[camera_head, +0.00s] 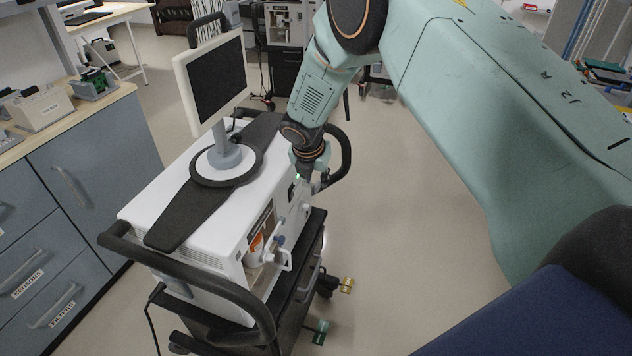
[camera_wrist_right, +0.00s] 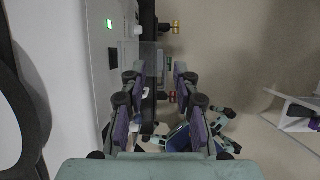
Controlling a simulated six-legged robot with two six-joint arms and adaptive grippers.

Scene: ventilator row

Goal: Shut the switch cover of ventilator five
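A white ventilator (camera_head: 178,195) with a monitor (camera_head: 213,78) on top stands on a dark cart in the head view. No number is readable on it. My right gripper (camera_head: 308,172) is at the far end of its right side face, close to the panel. In the right wrist view my right gripper (camera_wrist_right: 160,72) has its fingers apart with nothing clearly between them. The ventilator panel (camera_wrist_right: 98,60) lies along their left, with a lit green indicator (camera_wrist_right: 109,24) and a dark square part (camera_wrist_right: 113,58). I cannot clearly make out the switch cover. My left gripper is not in view.
A black handle (camera_head: 338,160) curves close behind my right gripper. Another black rail (camera_head: 190,275) crosses the cart's near end. Grey drawers (camera_head: 75,190) stand at the left.

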